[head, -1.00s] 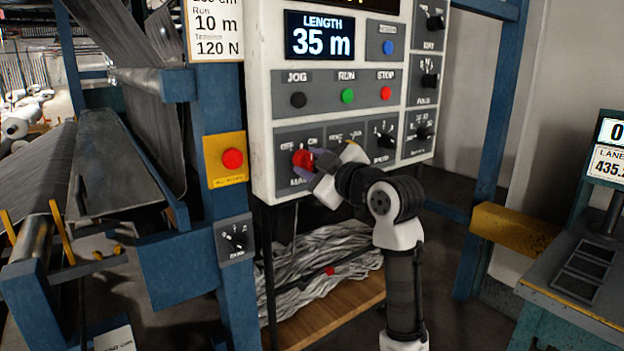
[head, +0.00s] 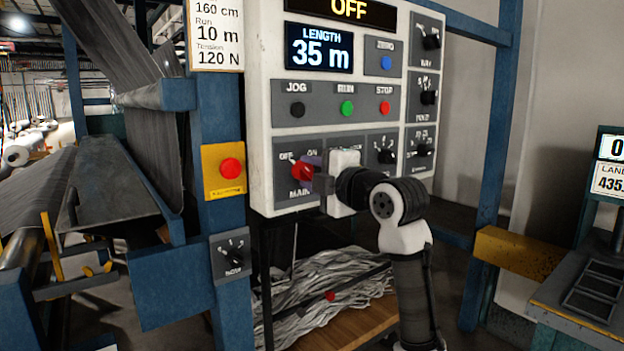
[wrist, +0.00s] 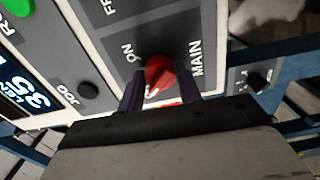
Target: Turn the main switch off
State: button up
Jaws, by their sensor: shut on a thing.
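The main switch (head: 302,173) is a red knob on a grey plate at the lower left of the white control panel, with OFF and ON labels above and MAIN below. My gripper (head: 316,172) reaches it from the right and is shut on the knob. In the wrist view the red knob (wrist: 160,73) sits between my two dark fingers, near the ON and MAIN labels. The OFF label is not seen there, and the fingers partly hide the knob in the head view. I cannot tell exactly which label the knob points to. The top display (head: 349,10) reads OFF.
Above the switch are the black JOG (head: 297,109), green RUN (head: 347,107) and red STOP (head: 384,107) buttons. Black selector knobs line the right. A red button on a yellow box (head: 230,168) is mounted on the blue post to the left.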

jog(key=shift+n, duration=0.4)
jog(key=o, duration=1)
jog(key=b+v, duration=0.2)
jog(key=v, duration=1.1)
jog(key=shift+s+d, duration=0.25)
jog(key=shift+s, duration=0.1)
